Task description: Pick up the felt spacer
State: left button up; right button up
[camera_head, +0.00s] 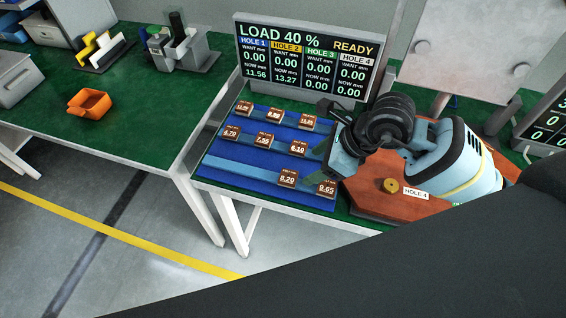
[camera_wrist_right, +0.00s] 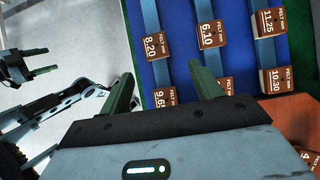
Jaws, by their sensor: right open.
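Several brown felt spacers with printed sizes lie on a blue tray (camera_head: 225,167) in the head view. They include 8.20 (camera_head: 288,178), 9.65 (camera_head: 325,187), 6.10 (camera_head: 298,148), 7.55 (camera_head: 264,140) and 4.70 (camera_head: 231,132). My right gripper (camera_head: 318,163) is open at the tray's right side. In the right wrist view, its green fingers (camera_wrist_right: 163,85) are apart. The 9.65 spacer (camera_wrist_right: 165,97) shows between them and the 8.20 spacer (camera_wrist_right: 154,45) lies beyond; nothing is held. My left gripper (camera_wrist_right: 38,62) shows at the left of the wrist view, fingers apart and empty.
A display (camera_head: 307,58) behind the tray reads LOAD 40 % and READY. A reddish-brown board (camera_head: 372,187) with a brass knob (camera_head: 391,185) and a HOLE 4 label lies right of the tray. A green table at left holds an orange bin (camera_head: 89,103).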

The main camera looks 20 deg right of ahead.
aim_at(290, 177)
jog(key=shift+s+a+f, duration=0.1)
jog(key=shift+s, duration=0.05)
jog(key=shift+a+f, duration=0.2)
jog(key=shift+f, duration=0.15)
jog(key=shift+x, duration=0.75)
jog(key=shift+a, duration=0.15)
jog(key=x, duration=0.4)
jog(key=shift+w+a, duration=0.3)
jog(key=shift+w, duration=0.05)
jog(key=shift+a+f, duration=0.15)
jog(key=shift+f, duration=0.1)
pick_arm(q)
jog(key=shift+s, duration=0.55)
pick_arm(e)
jog(key=shift+w+f, duration=0.1)
pick_arm(q)
jog(key=shift+s+f, duration=0.1)
